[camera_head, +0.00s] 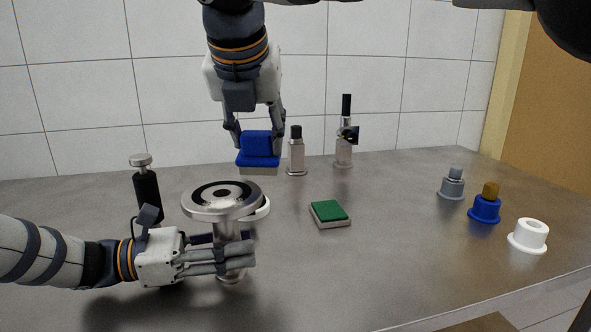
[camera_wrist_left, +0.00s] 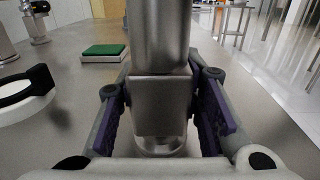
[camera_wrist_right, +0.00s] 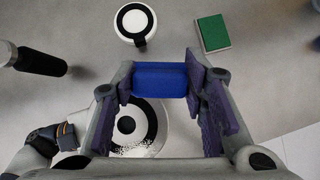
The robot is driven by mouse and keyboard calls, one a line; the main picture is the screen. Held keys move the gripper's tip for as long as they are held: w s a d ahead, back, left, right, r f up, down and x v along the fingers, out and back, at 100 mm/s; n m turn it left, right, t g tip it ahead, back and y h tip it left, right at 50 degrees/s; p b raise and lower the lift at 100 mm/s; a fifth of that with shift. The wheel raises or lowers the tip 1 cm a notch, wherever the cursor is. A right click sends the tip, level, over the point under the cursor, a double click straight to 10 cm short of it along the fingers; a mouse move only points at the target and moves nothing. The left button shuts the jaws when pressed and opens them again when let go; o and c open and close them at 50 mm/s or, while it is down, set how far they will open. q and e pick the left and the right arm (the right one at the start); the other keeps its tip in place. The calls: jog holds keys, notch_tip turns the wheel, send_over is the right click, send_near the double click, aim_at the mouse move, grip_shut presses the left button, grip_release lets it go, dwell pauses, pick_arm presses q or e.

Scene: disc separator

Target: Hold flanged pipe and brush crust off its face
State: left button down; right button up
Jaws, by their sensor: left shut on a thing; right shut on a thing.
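The flanged pipe (camera_head: 229,212) stands upright on the table, with its round metal flange and black ring facing up. My left gripper (camera_head: 238,257) is shut around its stem, which also shows between the fingers in the left wrist view (camera_wrist_left: 160,100). White speckled crust (camera_wrist_right: 135,149) lies on the near edge of the flange face in the right wrist view; the gripper hides part of that face. My right gripper (camera_head: 258,133) is shut on a blue brush (camera_head: 258,149), also seen in the right wrist view (camera_wrist_right: 160,80). The brush's pale bristles point down, above and beyond the flange, apart from it.
A white disc with a black ring (camera_wrist_right: 135,20) lies behind the flange. A green-topped pad (camera_head: 329,211) lies right of the pipe. A black-handled tool (camera_head: 147,190) stands left. Metal fittings (camera_head: 297,155) stand at the back; grey, blue and white (camera_head: 528,236) parts stand far right.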

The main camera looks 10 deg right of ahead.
jog(key=s+a+r+n+y, duration=0.2)
jog(key=s+a+r+n, duration=0.1)
jog(key=s+a+r, duration=0.5)
jog(key=shift+w+a+f, duration=0.2)
jog(key=shift+f, duration=1)
jog(key=shift+w+a+f, duration=0.15)
jog(key=shift+w+f, duration=0.1)
jog(key=shift+f, duration=1)
jog(key=shift+w+a+f, duration=0.2)
jog(key=shift+f, duration=1)
jog(key=shift+w+d+f, duration=0.1)
jog(key=shift+d+f, duration=0.1)
jog(key=shift+f, duration=0.25)
jog(key=shift+d+f, duration=0.15)
jog(key=shift+f, duration=0.3)
jog(key=shift+c, duration=0.3)
jog(key=shift+w+d+f, duration=0.1)
jog(key=shift+d, duration=2.9)
jog(key=shift+a, duration=3.45)
jog(key=shift+s+d+r, duration=0.1)
jog(key=shift+r, duration=2.05)
jog(key=shift+s+r, duration=0.1)
jog(key=shift+r, duration=2.05)
jog(key=shift+s+f+g, duration=0.55)
jog(key=shift+f+g, duration=0.1)
jog(key=shift+g, duration=0.45)
